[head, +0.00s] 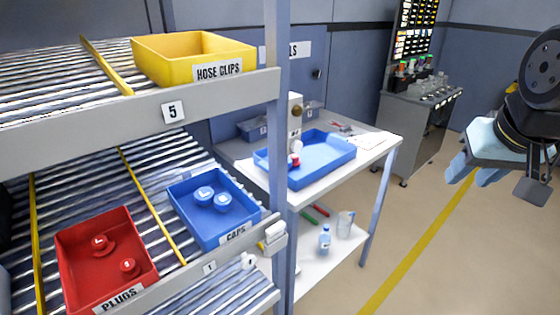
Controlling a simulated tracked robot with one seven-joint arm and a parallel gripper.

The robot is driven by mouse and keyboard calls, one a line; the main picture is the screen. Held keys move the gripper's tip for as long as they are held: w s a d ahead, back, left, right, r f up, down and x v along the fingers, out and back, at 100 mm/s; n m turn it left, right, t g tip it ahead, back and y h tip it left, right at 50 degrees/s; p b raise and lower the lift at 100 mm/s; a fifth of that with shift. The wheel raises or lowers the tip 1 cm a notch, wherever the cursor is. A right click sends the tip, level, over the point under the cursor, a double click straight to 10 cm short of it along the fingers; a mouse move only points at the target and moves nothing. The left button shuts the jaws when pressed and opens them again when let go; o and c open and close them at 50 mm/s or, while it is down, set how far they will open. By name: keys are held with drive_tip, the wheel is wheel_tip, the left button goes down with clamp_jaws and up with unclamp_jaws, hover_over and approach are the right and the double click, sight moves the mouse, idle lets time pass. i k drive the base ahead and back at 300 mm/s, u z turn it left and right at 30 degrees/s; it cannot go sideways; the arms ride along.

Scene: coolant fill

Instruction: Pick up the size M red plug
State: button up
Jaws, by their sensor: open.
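A red bin (78,290) labelled PLUGS sits on the lower roller shelf at left. Two red plugs lie apart inside it. The larger plug (100,244) has a mark that looks like L; the smaller plug (129,266) has a mark too small to read surely. A small red and white item (294,161) is in the blue tray on the bench; I cannot tell whether it is a plug. No M mark is readable. My gripper (472,172) is at the far right, open, far from the bin, over the floor side. Its jaws are partly hidden.
A blue CAPS bin (236,234) with two blue caps is right of the red bin. A yellow HOSE CLIPS bin (220,73) is on the shelf above. A rack post (280,150) stands before the bench with the blue tray (335,165). Floor at right is clear.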

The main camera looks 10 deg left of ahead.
sight(295, 158)
drive_tip(key=z, duration=0.05)
drive_tip(key=i, duration=1)
drive_tip(key=u, duration=0.1)
